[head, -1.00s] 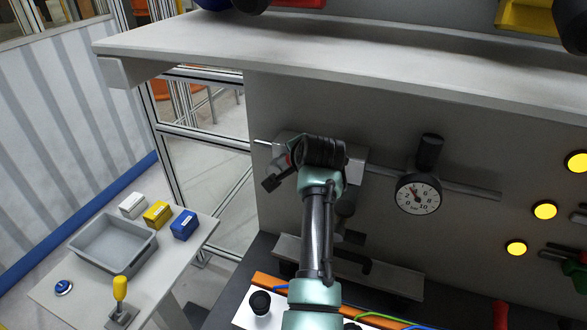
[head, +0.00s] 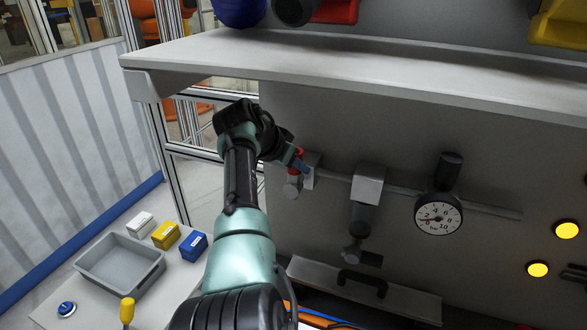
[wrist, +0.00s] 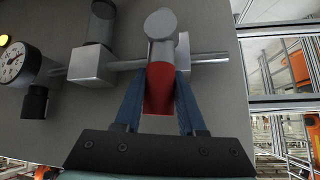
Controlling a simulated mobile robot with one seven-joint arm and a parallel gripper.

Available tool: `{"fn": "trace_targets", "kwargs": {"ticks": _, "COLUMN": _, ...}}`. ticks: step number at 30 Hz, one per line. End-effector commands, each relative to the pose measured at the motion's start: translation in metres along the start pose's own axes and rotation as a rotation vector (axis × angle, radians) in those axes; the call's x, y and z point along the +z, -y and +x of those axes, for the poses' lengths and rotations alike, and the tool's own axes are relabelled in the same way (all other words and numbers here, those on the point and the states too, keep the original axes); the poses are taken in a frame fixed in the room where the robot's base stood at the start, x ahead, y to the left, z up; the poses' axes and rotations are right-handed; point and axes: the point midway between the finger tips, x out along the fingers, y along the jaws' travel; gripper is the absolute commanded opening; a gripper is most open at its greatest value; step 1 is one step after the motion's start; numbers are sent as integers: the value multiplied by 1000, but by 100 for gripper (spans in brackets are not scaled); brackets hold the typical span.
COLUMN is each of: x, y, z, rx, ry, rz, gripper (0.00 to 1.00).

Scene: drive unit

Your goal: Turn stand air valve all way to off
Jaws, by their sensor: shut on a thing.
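The stand air valve's red handle (head: 299,153) stands at the left end of the pipe on the grey panel. It also shows in the wrist view (wrist: 159,88), standing across the pipe's line. The valve's round grey end (head: 292,188) is just below the handle in the head view and above it in the wrist view (wrist: 160,23). My gripper (wrist: 159,100) is shut on the red handle, with one blue finger on each side. In the head view my gripper (head: 300,163) reaches the handle from the left. My wrist hides part of the valve's left side.
A pressure gauge (head: 438,215) sits right on the pipe; its red needle points left near the low end. A grey regulator block (head: 367,186) is between. A shelf (head: 340,75) overhangs the panel. A side table with a grey tray (head: 121,266) is left.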

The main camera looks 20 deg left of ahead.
Motion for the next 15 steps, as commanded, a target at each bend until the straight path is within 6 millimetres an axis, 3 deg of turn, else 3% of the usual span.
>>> {"fn": "trace_targets", "kwargs": {"ticks": 15, "x": -1, "y": 1, "z": -1, "rx": 36, "ry": -20, "rz": -44, "gripper": 0}}
